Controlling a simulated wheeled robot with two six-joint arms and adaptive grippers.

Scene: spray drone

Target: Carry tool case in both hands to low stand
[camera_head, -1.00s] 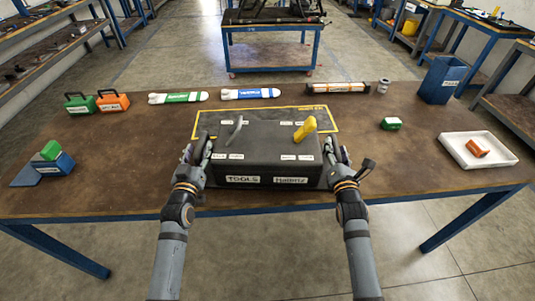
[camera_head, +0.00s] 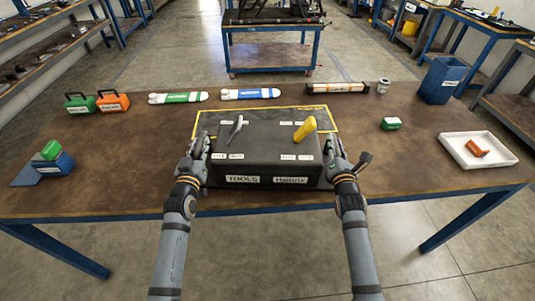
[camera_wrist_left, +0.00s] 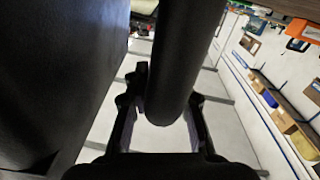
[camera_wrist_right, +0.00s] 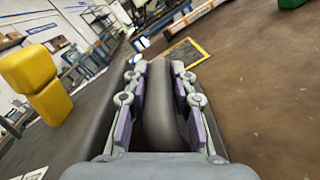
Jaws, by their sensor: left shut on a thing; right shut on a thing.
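The dark tool case (camera_head: 265,155) sits at the front middle of the brown table, in or just above the yellow outlined area; I cannot tell if it is clear of the surface. Its front carries two white labels, and a grey tool and a yellow tool (camera_head: 305,129) are on its lid. My left gripper (camera_head: 200,146) is shut on the handle at its left side; that dark bar (camera_wrist_left: 178,70) fills the jaws in the left wrist view. My right gripper (camera_head: 334,148) is shut on the right handle, a grey bar (camera_wrist_right: 160,115) in the right wrist view.
A low blue-framed stand (camera_head: 268,48) is on the floor beyond the table. A blue block (camera_head: 55,163) is at left. Open floor lies beyond the table.

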